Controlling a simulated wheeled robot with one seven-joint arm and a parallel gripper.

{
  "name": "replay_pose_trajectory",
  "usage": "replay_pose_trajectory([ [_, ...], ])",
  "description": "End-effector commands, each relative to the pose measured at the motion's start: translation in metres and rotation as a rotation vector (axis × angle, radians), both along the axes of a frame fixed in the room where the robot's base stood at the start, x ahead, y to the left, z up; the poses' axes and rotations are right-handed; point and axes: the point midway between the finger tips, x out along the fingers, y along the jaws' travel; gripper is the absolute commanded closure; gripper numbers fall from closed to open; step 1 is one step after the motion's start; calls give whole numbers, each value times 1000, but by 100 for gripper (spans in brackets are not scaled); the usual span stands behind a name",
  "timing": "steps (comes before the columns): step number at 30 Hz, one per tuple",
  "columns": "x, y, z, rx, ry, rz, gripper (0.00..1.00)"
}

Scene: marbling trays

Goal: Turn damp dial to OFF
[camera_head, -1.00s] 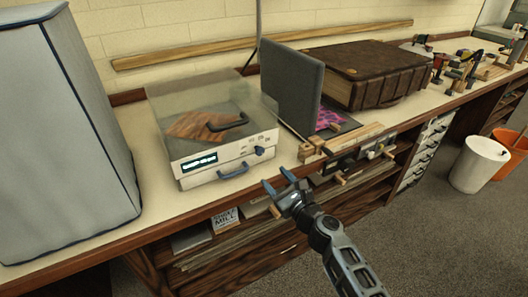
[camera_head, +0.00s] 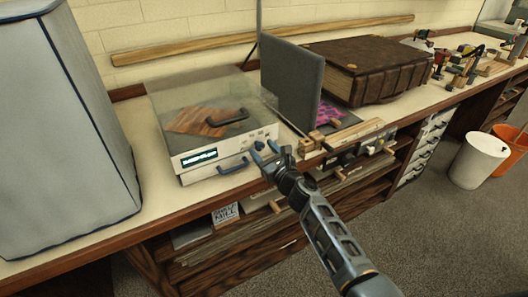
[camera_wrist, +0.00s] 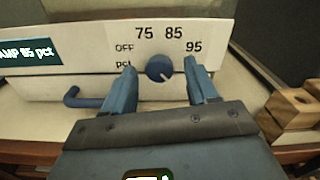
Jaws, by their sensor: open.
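The damp dial (camera_head: 259,145) is a small round blue knob on the white front panel of a clear-lidded box (camera_head: 200,163). In the wrist view the dial (camera_wrist: 159,67) sits among the printed marks OFF, 75, 85 and 95. A small light mark shows at its lower right; which setting it marks I cannot tell. My gripper (camera_head: 265,153) is open in front of the panel. In the wrist view its blue fingers stand either side of the dial, with gaps showing; contact is not visible.
A blue drawer handle (camera_wrist: 84,99) sticks out below left of the dial. Wooden blocks (camera_wrist: 293,108) stand to the right at the counter edge. A dark upright panel (camera_head: 291,85) and a large brown book (camera_head: 375,75) are behind. A grey covered cabinet (camera_head: 65,130) stands left.

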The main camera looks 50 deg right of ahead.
Motion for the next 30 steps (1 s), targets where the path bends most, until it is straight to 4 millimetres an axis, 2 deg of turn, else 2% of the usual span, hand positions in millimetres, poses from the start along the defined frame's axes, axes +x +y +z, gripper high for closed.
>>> replay_pose_trajectory([
  [4,0,0,0,0,0,0,44],
  [21,0,0,0,-1,0,0,97],
  [30,-1,0,-1,-42,12,0,97],
])
